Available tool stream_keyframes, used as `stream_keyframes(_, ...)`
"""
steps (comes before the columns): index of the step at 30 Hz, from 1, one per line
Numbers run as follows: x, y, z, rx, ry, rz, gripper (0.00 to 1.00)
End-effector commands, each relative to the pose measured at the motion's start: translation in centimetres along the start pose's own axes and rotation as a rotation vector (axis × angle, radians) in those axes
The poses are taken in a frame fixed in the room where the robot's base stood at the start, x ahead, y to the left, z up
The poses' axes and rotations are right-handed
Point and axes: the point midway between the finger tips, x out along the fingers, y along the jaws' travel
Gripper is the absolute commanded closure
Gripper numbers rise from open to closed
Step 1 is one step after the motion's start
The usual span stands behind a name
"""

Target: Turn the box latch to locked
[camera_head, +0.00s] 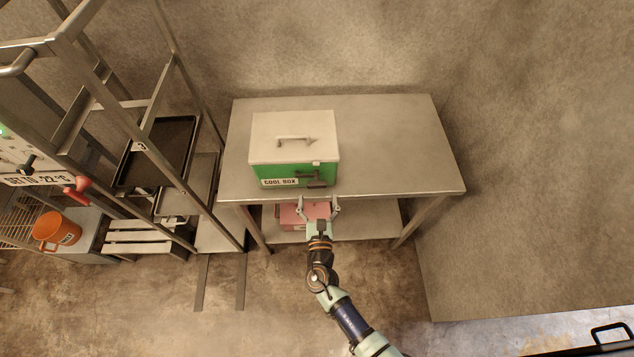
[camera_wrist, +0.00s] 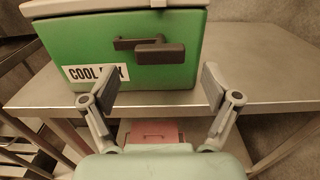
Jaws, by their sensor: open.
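A green cool box (camera_head: 290,172) with a white lid (camera_head: 293,137) stands on the left part of a metal table. It also shows in the wrist view (camera_wrist: 110,45). Its dark latch (camera_head: 312,180) is on the front face, right of the "COOL BOX" label (camera_head: 281,183). In the wrist view the latch handle (camera_wrist: 160,53) lies roughly horizontal, with a thinner dark bar behind it reaching left. My gripper (camera_head: 319,203) is open and empty, in front of the table's front edge and short of the latch. In the wrist view its fingers (camera_wrist: 160,86) spread on either side below the latch, apart from it.
The metal table (camera_head: 400,150) is bare to the right of the box. A pink box (camera_head: 304,216) sits on its lower shelf. A metal rack with dark trays (camera_head: 157,152) stands at left, with an orange bucket (camera_head: 57,231) beyond it. A wall closes the right side.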

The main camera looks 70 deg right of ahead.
Motion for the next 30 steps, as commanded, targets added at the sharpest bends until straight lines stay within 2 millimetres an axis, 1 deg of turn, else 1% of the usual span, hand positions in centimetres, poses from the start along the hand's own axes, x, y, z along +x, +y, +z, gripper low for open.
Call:
stream_keyframes(1, 1.1, -0.1, 0.0, 0.002, -0.003, -0.004, 0.12)
stream_keyframes(3, 2.5, 0.0, 0.0, 0.003, -0.003, -0.003, 0.12)
stream_keyframes(6, 4.0, 0.0, 0.0, 0.002, -0.002, -0.002, 0.12)
stream_keyframes(9, 5.0, 0.0, 0.1, 0.004, -0.002, -0.003, 0.12)
stream_keyframes(17, 5.3, 0.0, 0.1, 0.004, -0.001, -0.001, 0.12)
stream_keyframes(18, 5.3, 0.0, 0.1, 0.004, -0.001, -0.001, 0.14)
stream_keyframes(28, 5.2, 0.0, 0.1, 0.004, -0.002, -0.001, 0.69)
stream_keyframes(29, 5.2, 0.0, 0.1, 0.004, -0.002, -0.001, 0.73)
stream_keyframes(30, 5.2, 0.0, 0.1, 0.005, -0.002, -0.001, 0.73)
